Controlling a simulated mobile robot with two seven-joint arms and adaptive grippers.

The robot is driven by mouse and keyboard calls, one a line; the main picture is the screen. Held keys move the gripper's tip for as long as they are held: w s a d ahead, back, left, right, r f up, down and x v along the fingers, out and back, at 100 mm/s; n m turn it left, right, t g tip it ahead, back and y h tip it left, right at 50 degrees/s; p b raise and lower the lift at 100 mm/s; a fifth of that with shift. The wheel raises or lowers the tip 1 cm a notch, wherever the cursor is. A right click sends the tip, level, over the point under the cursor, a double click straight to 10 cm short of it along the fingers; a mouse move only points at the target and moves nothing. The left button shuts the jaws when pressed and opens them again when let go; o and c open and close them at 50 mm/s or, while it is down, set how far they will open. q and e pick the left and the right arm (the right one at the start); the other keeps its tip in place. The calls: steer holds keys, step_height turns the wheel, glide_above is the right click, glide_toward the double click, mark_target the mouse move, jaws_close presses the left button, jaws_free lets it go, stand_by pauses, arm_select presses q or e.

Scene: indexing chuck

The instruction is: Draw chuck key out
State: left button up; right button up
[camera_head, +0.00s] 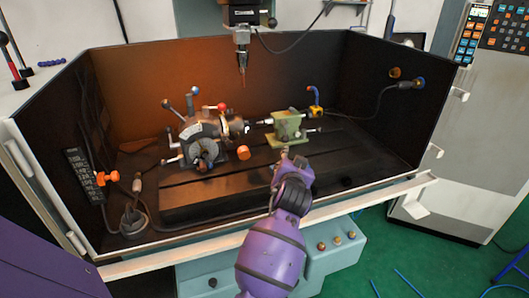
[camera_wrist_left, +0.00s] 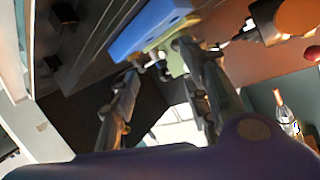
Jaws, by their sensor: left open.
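The indexing head with its chuck (camera_head: 234,126) stands on the machine table, with several ball-ended levers around it. A short orange cylinder (camera_head: 243,153) shows just below the chuck. I cannot make out the chuck key for certain. A green tailstock block (camera_head: 287,127) stands to the right, in line with the chuck. My left gripper (camera_head: 284,155) is just in front of this block. In the left wrist view its two fingers (camera_wrist_left: 160,95) are spread with nothing seen between them. The tailstock's blue base (camera_wrist_left: 150,28) lies beyond the fingertips. My right gripper is not in view.
The slotted table (camera_head: 360,155) has free room to the right of the tailstock. A spindle (camera_head: 242,55) with a thin tool hangs above. Dark walls enclose the back and sides, and a pale front rail (camera_head: 390,192) runs along the near edge. A blue nozzle (camera_head: 314,97) stands behind the tailstock.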

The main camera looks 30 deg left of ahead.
mark_target(248, 151)
arm_select(q)
steer(key=a+n+g+y, duration=0.1)
steer(key=a, duration=0.1)
steer(key=a+r+n+g+y, duration=0.1)
steer(key=a+g, duration=0.1)
steer(key=a+r+n+g+y+b, duration=0.1)
steer(key=a+g, duration=0.1)
steer(key=shift+w+r+y, duration=0.15)
steer(key=shift+y, duration=0.15)
steer(key=s+a+r+n+g+y+b, duration=0.1)
steer(key=s+a+r+n+g, duration=0.1)
steer(key=s+r+n+g, duration=0.3)
steer(key=shift+m+g, duration=0.5)
steer(key=x, duration=0.8)
steer(key=shift+s+d+f, duration=0.15)
steer(key=shift+d+f, duration=0.15)
steer(key=shift+f, duration=0.05)
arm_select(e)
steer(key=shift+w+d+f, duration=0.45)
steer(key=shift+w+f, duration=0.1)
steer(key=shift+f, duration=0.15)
arm_select(q)
jaws_close()
steer(key=c, duration=0.6)
jaws_free()
steer(key=shift+c, duration=0.2)
jaws_close()
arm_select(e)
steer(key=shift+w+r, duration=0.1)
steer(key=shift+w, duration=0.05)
